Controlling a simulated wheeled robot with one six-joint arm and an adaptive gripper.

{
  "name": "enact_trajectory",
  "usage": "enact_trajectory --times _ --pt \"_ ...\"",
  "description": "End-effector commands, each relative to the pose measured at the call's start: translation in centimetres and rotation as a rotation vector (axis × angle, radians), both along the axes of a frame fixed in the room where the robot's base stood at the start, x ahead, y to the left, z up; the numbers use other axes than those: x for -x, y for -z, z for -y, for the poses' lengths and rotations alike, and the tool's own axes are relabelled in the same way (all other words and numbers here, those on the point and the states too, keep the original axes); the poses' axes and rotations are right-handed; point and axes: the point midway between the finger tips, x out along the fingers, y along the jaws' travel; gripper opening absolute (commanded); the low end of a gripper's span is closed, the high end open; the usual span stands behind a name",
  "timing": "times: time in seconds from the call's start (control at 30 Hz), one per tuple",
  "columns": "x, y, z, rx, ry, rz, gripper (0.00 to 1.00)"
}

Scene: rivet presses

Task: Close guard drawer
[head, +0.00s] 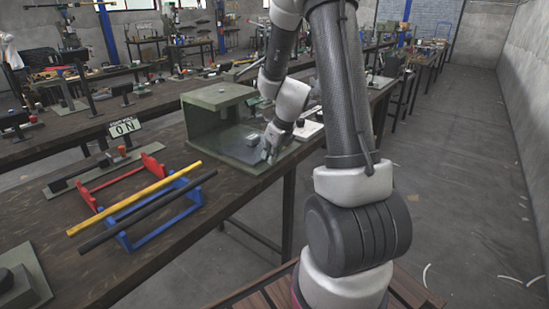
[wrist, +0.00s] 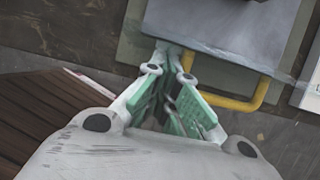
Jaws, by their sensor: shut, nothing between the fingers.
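The guard (head: 217,97) is a grey-green box on the workbench at the centre of the head view, with its near side open or see-through. In the wrist view, a flat grey panel (wrist: 222,32) with a yellow handle (wrist: 262,92) at its near edge looks like the guard drawer. My gripper (wrist: 174,52) has pale green fingers closed together with nothing between them. Its tips are at the panel's near edge, left of the handle, and the fingers hide part of the handle. I cannot tell whether they touch. In the head view my gripper (head: 267,153) is at the guard's front right.
Red and blue racks (head: 150,225) with a yellow and a black bar stand on the bench at left. An "ON" sign (head: 124,127) stands behind them. More benches fill the back. The aisle (head: 450,160) at right is largely clear.

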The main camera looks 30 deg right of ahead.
Motion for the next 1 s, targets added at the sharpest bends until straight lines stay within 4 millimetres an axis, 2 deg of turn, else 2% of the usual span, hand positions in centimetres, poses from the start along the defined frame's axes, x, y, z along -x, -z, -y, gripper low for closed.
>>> enact_trajectory --times 0.4,0.6,0.8,1.0 --pt "-8.7 0.1 -3.2 0.0 -0.004 0.001 0.0" --pt "-12.1 0.0 -4.5 0.0 -0.002 0.001 0.0" --pt "-14.2 0.0 -5.1 0.0 -0.001 0.001 0.0" --pt "-14.8 0.0 -5.4 0.0 0.0 0.0 0.0"
